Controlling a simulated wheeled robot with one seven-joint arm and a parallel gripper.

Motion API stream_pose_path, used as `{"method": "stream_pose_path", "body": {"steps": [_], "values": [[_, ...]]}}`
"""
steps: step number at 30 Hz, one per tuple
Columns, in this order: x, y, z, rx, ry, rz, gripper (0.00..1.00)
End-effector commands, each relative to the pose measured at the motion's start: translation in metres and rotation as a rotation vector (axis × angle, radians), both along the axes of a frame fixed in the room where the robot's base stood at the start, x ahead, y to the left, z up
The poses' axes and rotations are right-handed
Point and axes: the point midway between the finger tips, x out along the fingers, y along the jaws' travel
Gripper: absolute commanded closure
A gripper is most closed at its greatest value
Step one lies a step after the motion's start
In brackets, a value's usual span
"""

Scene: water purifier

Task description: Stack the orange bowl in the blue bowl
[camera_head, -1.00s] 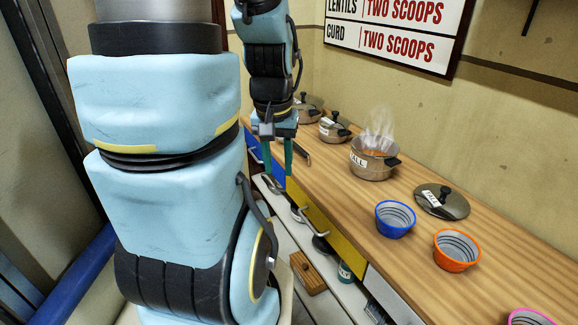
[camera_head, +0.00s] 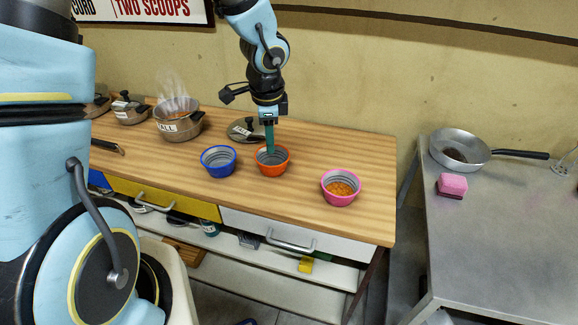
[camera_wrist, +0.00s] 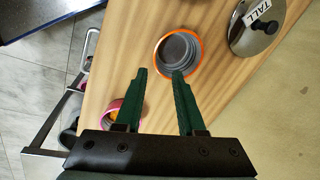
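The orange bowl (camera_head: 272,170) stands upright on the wooden counter, between the blue bowl and a pink one. It looks empty, with a grey inside, and shows in the wrist view (camera_wrist: 176,47) just beyond the fingertips. The blue bowl (camera_head: 218,168) stands upright and empty to its left; it is not in the wrist view. My gripper (camera_head: 271,151) points down over the orange bowl. Its green fingers (camera_wrist: 160,76) are apart with nothing held; whether a fingertip touches or overlaps the rim I cannot tell.
A pink bowl (camera_head: 340,197) with orange food stands to the right. A lid (camera_head: 244,130) lies behind the bowls, and a steaming pot (camera_head: 177,123) stands at back left. A grey table (camera_head: 500,240) with a pan (camera_head: 455,150) is at right. Bare counter lies around the bowls.

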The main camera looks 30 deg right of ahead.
Motion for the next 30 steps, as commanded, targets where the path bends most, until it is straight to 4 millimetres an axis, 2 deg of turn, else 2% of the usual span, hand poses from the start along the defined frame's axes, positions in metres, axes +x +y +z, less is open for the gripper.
{"method": "stream_pose_path", "body": {"steps": [9,17,24,30], "values": [[0.005,-0.008,-0.045,0.003,0.000,-0.029,0.61],[0.008,-0.009,-0.063,0.003,-0.001,-0.025,0.61],[0.011,-0.010,-0.099,0.003,0.000,-0.026,0.61],[0.014,-0.011,-0.108,0.001,-0.002,-0.023,0.61]]}}
